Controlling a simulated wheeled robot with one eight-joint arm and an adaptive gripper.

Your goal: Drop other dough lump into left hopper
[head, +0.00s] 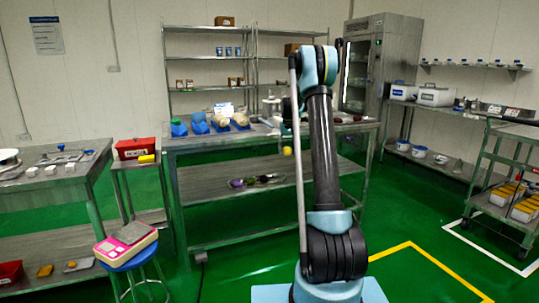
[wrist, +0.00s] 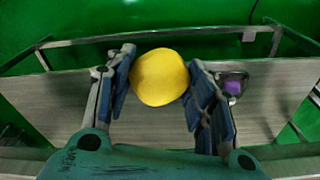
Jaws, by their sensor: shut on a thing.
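A round yellow dough lump (wrist: 160,77) sits between the two fingers of my gripper (wrist: 160,85), which is shut on it. The same lump shows small in the head view (head: 287,151), in front of the middle steel table and below its top edge. My gripper in the head view (head: 287,138) is partly hidden and small. I cannot clearly make out the left hopper; my arm covers part of the table top.
The middle steel table (head: 240,141) carries blue scoops (head: 179,128) and pale round lumps (head: 221,110). A red box (head: 135,147) stands left. A stool with a pink scale (head: 126,243) is front left.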

